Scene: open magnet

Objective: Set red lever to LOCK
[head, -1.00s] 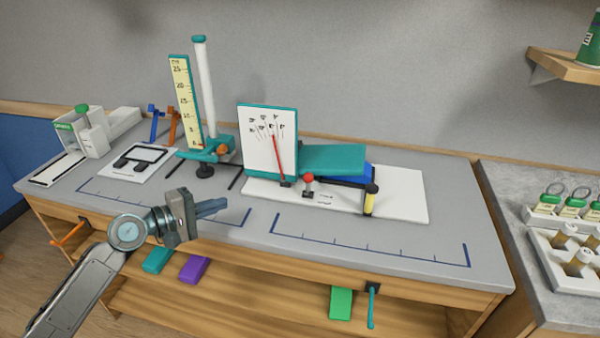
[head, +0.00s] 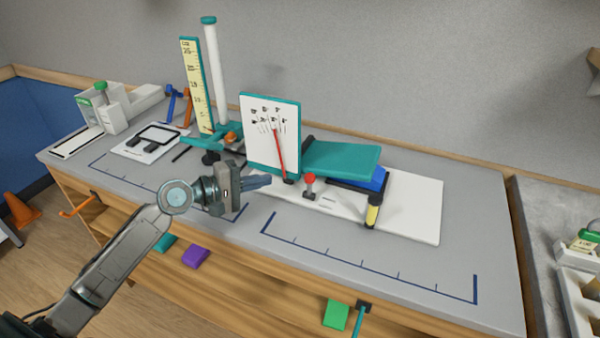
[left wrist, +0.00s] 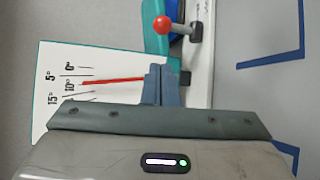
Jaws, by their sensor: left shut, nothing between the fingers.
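The red lever is a short stick with a round red knob (head: 310,179) on a small dark base, standing on the white base plate (head: 418,220) of the device with the dial card. It also shows at the top of the left wrist view (left wrist: 162,24). My left gripper (head: 262,181) is shut and empty, left of the lever and apart from it, in front of the dial card. Its blue fingers (left wrist: 159,80) point toward the device in the left wrist view. The lettering beside the lever is too small to read. My right gripper is out of view.
The dial card (head: 270,150) with a red needle stands behind the lever. A teal plate (head: 340,158) and a yellow-and-black post (head: 373,211) are to its right. A tall ruler stand (head: 197,85) is at left. The front bench strip is clear.

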